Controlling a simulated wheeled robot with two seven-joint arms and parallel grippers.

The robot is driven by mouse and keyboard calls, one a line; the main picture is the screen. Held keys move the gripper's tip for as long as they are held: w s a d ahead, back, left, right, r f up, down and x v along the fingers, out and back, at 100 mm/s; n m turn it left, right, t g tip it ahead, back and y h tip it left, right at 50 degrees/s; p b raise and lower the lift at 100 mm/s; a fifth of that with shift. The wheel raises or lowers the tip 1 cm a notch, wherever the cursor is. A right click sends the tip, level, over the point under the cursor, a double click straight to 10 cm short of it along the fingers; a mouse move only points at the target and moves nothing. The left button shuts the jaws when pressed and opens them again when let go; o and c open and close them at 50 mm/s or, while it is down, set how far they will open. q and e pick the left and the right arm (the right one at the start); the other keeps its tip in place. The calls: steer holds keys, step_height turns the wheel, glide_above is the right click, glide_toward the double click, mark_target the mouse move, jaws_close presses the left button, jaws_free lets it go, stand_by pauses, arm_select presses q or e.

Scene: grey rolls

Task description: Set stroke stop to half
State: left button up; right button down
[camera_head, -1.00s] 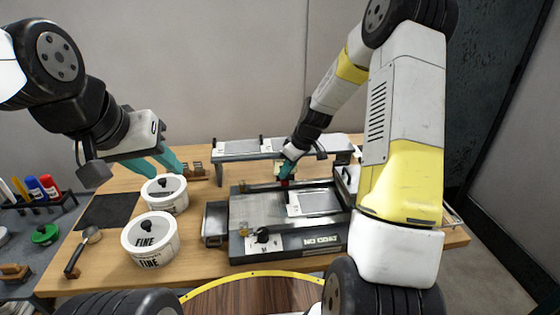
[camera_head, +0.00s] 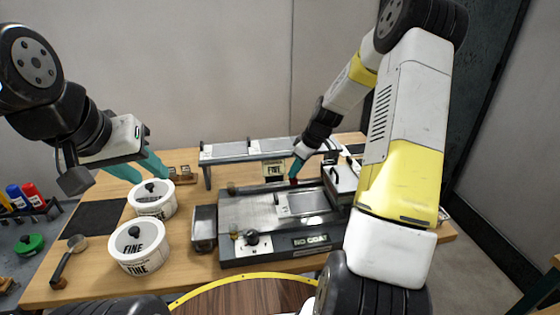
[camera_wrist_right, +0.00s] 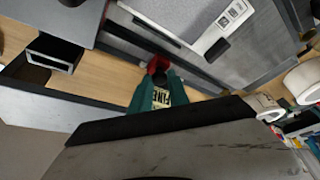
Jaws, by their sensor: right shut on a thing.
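The coating machine (camera_head: 250,208) stands on the wooden bench, with a dark rail (camera_head: 255,187) along its back edge. A small red stop (camera_head: 294,182) sits at this rail, right of its middle. My right gripper (camera_head: 296,173) is shut on the red stop from above. In the right wrist view the red stop (camera_wrist_right: 158,64) shows between the teal fingertips (camera_wrist_right: 158,78). Any scale marks by the stop are too small to read. My left gripper (camera_head: 146,176) is open and empty, its teal fingers apart above the rear tub.
A FINE card (camera_head: 274,169) stands behind the rail. A raised shelf (camera_head: 245,157) runs along the back. A ladle (camera_head: 68,262) and a dark mat (camera_head: 97,216) lie at the left.

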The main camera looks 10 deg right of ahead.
steer(key=shift+w+d, duration=0.1)
steer(key=shift+d, duration=0.2)
steer(key=c, duration=1.3)
jaws_free()
steer(key=shift+o, duration=0.2)
steer(key=v, duration=0.7)
steer(key=shift+r, duration=0.35)
steer(key=shift+d, duration=0.1)
steer(key=s+a+r+m+t+h, duration=0.15)
steer(key=s+a+r+m, duration=0.35)
steer(key=s+r, duration=0.85)
steer(key=s+a+r+m, duration=0.1)
steer(key=s+a+r, duration=0.1)
steer(key=s, duration=0.5)
steer(key=s+a+r+m+t, duration=0.1)
steer(key=s+a+r+m, duration=0.1)
steer(key=s, duration=0.5)
steer(key=shift+s, duration=0.3)
